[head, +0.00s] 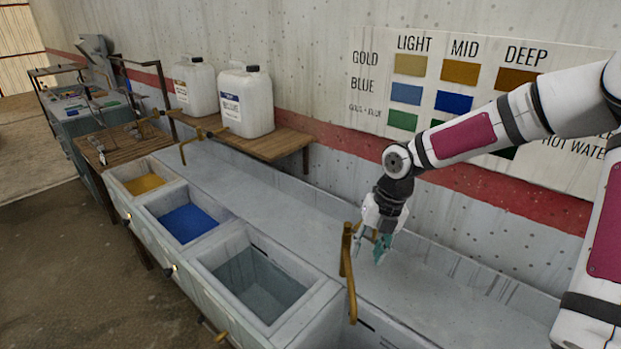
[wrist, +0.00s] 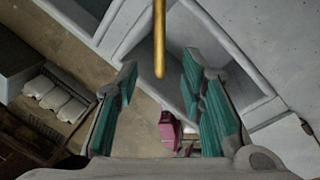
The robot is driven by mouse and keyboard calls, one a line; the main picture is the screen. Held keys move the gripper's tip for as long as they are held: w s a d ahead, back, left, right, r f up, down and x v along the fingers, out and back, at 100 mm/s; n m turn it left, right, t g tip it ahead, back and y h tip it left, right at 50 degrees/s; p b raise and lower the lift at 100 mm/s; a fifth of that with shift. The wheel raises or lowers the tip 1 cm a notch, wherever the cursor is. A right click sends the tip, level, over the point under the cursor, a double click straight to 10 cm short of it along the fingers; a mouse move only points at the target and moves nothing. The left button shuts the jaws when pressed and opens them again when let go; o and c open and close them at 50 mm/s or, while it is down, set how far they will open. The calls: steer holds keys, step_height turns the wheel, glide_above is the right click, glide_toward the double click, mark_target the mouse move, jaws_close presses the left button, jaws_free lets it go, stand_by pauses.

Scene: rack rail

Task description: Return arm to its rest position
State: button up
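My gripper (head: 376,248) hangs fingers down over the pale counter of the sink unit, close behind a brass tap (head: 348,265). In the wrist view my gripper (wrist: 160,92) has its two teal-padded fingers spread wide apart. Nothing is held between them. A brass pipe (wrist: 159,40) shows beyond the gap between the fingers in that view. My arm reaches in from the right of the head view, bent downward at its wrist.
The sink unit has a yellow basin (head: 144,184), a blue basin (head: 188,223) and a grey basin (head: 254,285). Two white jugs (head: 246,102) stand on a wooden wall shelf (head: 262,146). A colour chart (head: 420,75) is on the wall behind my arm. Open floor (head: 60,270) lies at left.

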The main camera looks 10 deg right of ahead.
steer(key=s+a+r+m+t+h, duration=0.1)
steer(key=s+a+r+m+t, duration=0.1)
steer(key=s+r+m, duration=0.9)
steer(key=s+a+r+m+t+h, duration=0.1)
steer(key=s+a+r+m+t, duration=0.2)
steer(key=s+r+m, duration=0.8)
steer(key=r+m+b, duration=0.1)
steer(key=m, duration=1)
steer(key=shift+a+r, duration=0.15)
steer(key=shift+a, duration=0.15)
steer(key=shift+s, duration=0.1)
